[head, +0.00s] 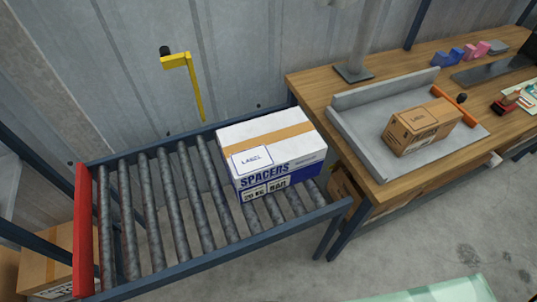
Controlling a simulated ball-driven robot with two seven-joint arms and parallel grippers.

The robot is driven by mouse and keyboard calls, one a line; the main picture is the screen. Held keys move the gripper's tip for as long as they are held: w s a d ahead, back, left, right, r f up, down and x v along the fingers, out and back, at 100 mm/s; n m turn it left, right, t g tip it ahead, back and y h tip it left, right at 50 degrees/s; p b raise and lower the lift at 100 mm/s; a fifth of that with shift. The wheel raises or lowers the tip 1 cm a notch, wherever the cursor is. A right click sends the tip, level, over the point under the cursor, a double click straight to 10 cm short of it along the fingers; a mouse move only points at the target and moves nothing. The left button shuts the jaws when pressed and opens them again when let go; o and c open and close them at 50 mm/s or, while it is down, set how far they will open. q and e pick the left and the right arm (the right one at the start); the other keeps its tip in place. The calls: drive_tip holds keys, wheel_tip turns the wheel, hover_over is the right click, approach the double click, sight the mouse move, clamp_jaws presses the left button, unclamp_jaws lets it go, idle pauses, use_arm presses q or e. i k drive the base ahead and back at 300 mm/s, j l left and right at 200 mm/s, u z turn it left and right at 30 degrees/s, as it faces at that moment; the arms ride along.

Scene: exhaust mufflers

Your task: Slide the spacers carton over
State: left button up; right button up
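The spacers carton (270,153) is a white and blue box with a brown tape strip and a label on top. It sits upright on the right end of the roller conveyor (200,256), close to the wooden workbench (313,88). The word SPACERS shows on its near side. Neither of my grippers shows in the head view, and nothing is seen touching the carton.
A red end stop (82,232) closes the conveyor's left end, and the rollers left of the carton are bare. A brown carton (422,124) sits in a grey tray (358,144) on the bench. A yellow bracket (187,80) stands behind the conveyor.

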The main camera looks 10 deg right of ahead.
sight(265, 156)
drive_tip(key=l+u, duration=1)
drive_tip(key=k+l, duration=0.05)
